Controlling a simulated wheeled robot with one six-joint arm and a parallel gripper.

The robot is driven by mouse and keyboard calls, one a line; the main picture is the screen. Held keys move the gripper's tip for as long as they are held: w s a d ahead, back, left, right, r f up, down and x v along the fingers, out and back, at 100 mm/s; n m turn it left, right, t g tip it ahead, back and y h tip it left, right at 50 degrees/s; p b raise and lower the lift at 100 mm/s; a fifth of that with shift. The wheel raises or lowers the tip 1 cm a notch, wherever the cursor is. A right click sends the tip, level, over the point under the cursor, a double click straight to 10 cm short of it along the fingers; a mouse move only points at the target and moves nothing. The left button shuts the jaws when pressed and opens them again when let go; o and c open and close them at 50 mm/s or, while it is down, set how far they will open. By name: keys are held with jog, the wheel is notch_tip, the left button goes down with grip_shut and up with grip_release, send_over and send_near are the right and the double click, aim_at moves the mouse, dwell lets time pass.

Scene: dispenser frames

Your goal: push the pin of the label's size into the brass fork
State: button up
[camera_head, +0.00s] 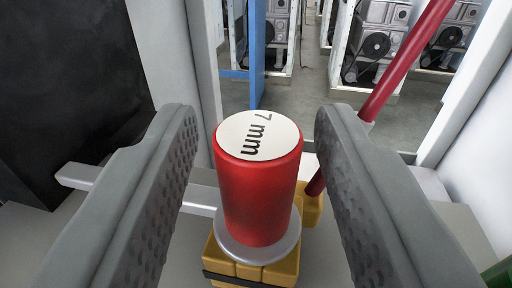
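A red cylinder (257,195) stands upright between the fingers of my gripper (250,150). Its white round top label (258,135) reads "7 mm". The cylinder sits on a silver disc (257,248) above a yellow-brown block (250,270) with a dark band. My gripper is open, one grey padded finger on each side, with gaps between both fingers and the cylinder. A fork cannot be made out for sure, and no loose pin can be identified.
A grey bar (85,178) runs behind the cylinder. A red rod (405,60) slants up at the right, behind the right finger. A black panel (65,90) stands at the left. Machines in white frames (375,45) and a blue post (257,50) stand farther back.

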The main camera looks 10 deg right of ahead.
dwell(0.3)
jog(key=s+a, duration=0.2)
jog(key=s, duration=1.5)
jog(key=shift+s, duration=0.15)
jog(key=shift+a+r, duration=0.1)
jog(key=shift+r, duration=0.1)
jog(key=s+r+n+y, duration=0.1)
jog(key=s+r, duration=0.6)
jog(key=r, duration=0.2)
jog(key=s+r+y, duration=0.1)
jog(key=s+r, duration=0.6)
jog(key=r, duration=0.3)
jog(key=s+d+r, duration=0.1)
jog(key=s+r, duration=0.3)
jog(key=s, duration=0.6)
jog(key=s+d+r, duration=0.1)
jog(key=s+r, duration=0.4)
jog(key=s, duration=0.5)
jog(key=shift+d+r, duration=0.15)
jog(key=shift+c, duration=0.5)
